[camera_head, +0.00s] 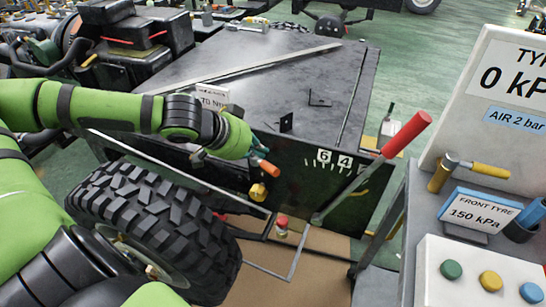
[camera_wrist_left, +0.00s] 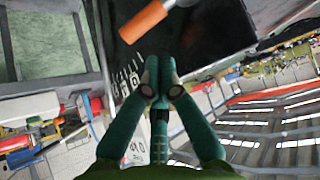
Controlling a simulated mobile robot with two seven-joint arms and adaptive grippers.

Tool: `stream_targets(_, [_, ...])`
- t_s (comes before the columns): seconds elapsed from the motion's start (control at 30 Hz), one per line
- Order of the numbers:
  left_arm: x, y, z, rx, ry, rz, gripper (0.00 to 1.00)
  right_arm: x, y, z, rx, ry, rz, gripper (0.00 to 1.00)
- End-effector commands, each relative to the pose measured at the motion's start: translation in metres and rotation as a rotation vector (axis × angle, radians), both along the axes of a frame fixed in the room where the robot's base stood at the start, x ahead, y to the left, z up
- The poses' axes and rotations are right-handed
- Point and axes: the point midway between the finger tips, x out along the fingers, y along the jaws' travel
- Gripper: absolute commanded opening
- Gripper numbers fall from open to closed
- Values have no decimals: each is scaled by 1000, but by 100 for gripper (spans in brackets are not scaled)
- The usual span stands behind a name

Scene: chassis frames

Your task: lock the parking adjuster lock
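My left gripper (camera_head: 250,152) is over the front side of the dark chassis box, and its fingers look closed together with nothing between them in the left wrist view (camera_wrist_left: 160,76). A short orange handle (camera_head: 265,168) is close to the fingertips; in the left wrist view it shows ahead of them, apart from them (camera_wrist_left: 143,22). A yellow knob (camera_head: 257,192) hangs just below. I cannot tell which of these is the parking adjuster lock. A long lever with a red grip (camera_head: 406,133) leans up to the right beside a number scale (camera_head: 335,158). My right gripper is out of view.
A large tyre (camera_head: 150,228) stands below my left arm. A small red-topped part (camera_head: 282,226) is near the floor. A grey cart (camera_head: 455,205) with a gauge panel, a hammer-like tool (camera_head: 465,171) and coloured buttons (camera_head: 491,280) stands at the right.

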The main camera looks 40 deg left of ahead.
Motion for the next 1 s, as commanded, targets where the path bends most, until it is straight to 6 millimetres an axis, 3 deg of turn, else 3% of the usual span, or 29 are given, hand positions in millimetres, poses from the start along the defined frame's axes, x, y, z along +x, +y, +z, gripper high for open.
stream_targets(0.7, [38, -10, -43, -4, 2, 3, 0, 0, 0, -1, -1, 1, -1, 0])
stream_targets(1.0, [43, -11, -49, -1, 4, 1, 0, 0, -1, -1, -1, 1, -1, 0])
